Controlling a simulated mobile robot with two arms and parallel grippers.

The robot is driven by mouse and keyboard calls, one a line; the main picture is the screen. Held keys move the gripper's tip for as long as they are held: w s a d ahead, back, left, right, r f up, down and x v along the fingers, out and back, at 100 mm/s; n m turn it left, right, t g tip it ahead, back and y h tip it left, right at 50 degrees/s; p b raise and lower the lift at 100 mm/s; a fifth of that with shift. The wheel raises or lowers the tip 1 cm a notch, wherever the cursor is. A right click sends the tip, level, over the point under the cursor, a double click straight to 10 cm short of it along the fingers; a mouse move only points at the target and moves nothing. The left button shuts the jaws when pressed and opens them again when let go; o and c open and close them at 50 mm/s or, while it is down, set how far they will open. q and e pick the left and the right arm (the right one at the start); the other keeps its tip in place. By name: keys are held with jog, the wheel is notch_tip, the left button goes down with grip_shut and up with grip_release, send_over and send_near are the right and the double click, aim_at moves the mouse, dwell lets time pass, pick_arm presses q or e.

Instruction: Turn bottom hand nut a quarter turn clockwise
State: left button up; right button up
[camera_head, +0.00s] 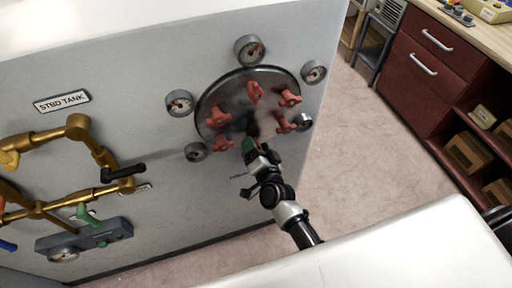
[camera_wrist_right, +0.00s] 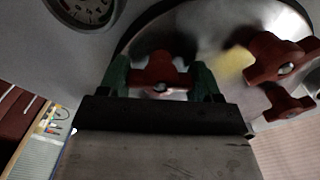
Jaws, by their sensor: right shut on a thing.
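The round metal hatch plate (camera_head: 236,95) is on the white tank wall, with several red hand nuts around its face. My right gripper (camera_head: 250,145) reaches up to the plate's lower edge and covers most of the bottom hand nut in the head view. In the right wrist view the bottom hand nut (camera_wrist_right: 160,74) sits between the green fingers of my right gripper (camera_wrist_right: 160,80). The gripper is shut on the nut's wings, and its bolt end shows in the middle. My left gripper is not in view.
Other red nuts are close by, at lower left (camera_head: 221,142) and lower right (camera_head: 284,125). Several round gauges (camera_head: 180,103) surround the plate. Brass pipes with coloured handles (camera_head: 78,129) are on the wall at left. Open floor (camera_head: 345,150) lies to the right.

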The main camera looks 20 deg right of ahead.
jog(key=m+b, duration=0.1)
jog(key=m, duration=0.3)
jog(key=shift+f, duration=0.1)
jog(key=shift+m+b, duration=0.4)
jog(key=shift+m, duration=1.4)
jog(key=o, duration=0.9)
jog(key=s, duration=0.3)
jog(key=s+b, duration=0.1)
jog(key=s, duration=0.3)
jog(key=s+b, duration=0.1)
jog(key=s, duration=0.3)
jog(key=shift+d, duration=0.25)
